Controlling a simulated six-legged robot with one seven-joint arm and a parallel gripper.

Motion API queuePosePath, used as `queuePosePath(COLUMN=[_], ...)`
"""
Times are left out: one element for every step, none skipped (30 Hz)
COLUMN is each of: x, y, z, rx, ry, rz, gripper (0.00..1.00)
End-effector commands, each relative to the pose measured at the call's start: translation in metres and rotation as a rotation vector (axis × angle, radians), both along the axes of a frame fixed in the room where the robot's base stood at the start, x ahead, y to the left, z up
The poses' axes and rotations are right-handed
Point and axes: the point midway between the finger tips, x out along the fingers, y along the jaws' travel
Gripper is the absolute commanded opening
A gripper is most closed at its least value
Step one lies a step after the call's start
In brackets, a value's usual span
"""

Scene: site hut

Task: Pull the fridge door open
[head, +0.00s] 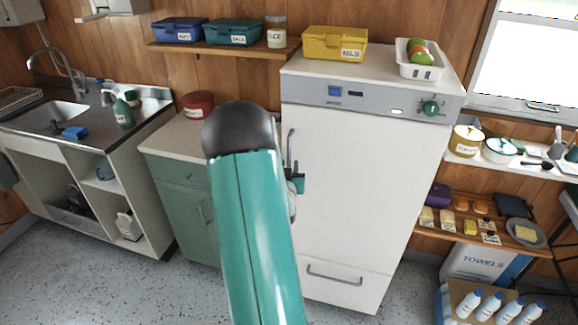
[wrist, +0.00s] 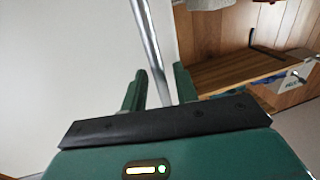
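The fridge (head: 360,190) is a tall white unit with a grey control strip and a green knob on top. Its door looks shut, flush with the body. The vertical metal handle (head: 290,148) is at the door's left edge, its lower part partly hidden by my arm and gripper. My gripper (head: 298,184) is at the handle, mostly hidden behind my arm in the head view. In the wrist view the handle bar (wrist: 150,50) runs between the two green fingers of my gripper (wrist: 160,88). The fingers are apart, with a gap visible on each side of the bar.
A green cabinet (head: 185,185) stands left of the fridge. A yellow box (head: 325,43) and a white basket (head: 408,70) sit on the fridge top. A lower drawer handle (head: 335,275) juts from the front. Shelves and bottles (head: 490,303) are at the right.

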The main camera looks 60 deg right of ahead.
Motion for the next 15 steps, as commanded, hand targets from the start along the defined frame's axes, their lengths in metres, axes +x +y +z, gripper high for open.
queuePosePath(x=[0.0013, 0.0019, 0.0028, 0.0032, 0.0035, 0.0036, 0.0037, 0.0036, 0.0034, 0.0032, 0.0032, 0.0031, 0.0030, 0.0031, 0.0031], y=[-0.0040, -0.0055, -0.0071, -0.0080, -0.0084, -0.0087, -0.0087, -0.0086, -0.0083, -0.0081, -0.0080, -0.0079, -0.0079, -0.0079, -0.0078], z=[0.0002, 0.0000, -0.0001, -0.0002, -0.0002, -0.0001, -0.0001, -0.0001, 0.0000, 0.0000, 0.0000, 0.0000, 0.0000, 0.0001, 0.0001], rx=[-0.001, -0.001, 0.000, 0.000, 0.000, 0.000, 0.000, 0.000, 0.000, 0.000, 0.000, 0.000, 0.000, 0.000, 0.000], ry=[0.000, 0.000, 0.000, 0.000, 0.000, 0.000, 0.000, 0.000, 0.000, 0.000, 0.000, 0.000, 0.000, 0.000, 0.000], rz=[0.000, 0.000, 0.000, 0.000, 0.000, 0.001, 0.001, 0.001, 0.001, 0.001, 0.001, 0.001, 0.001, 0.001, 0.001], gripper=[0.30, 0.30, 0.30, 0.30, 0.30, 0.30, 0.30, 0.30, 0.30, 0.30, 0.30, 0.24, 0.18, 0.12, 0.04])
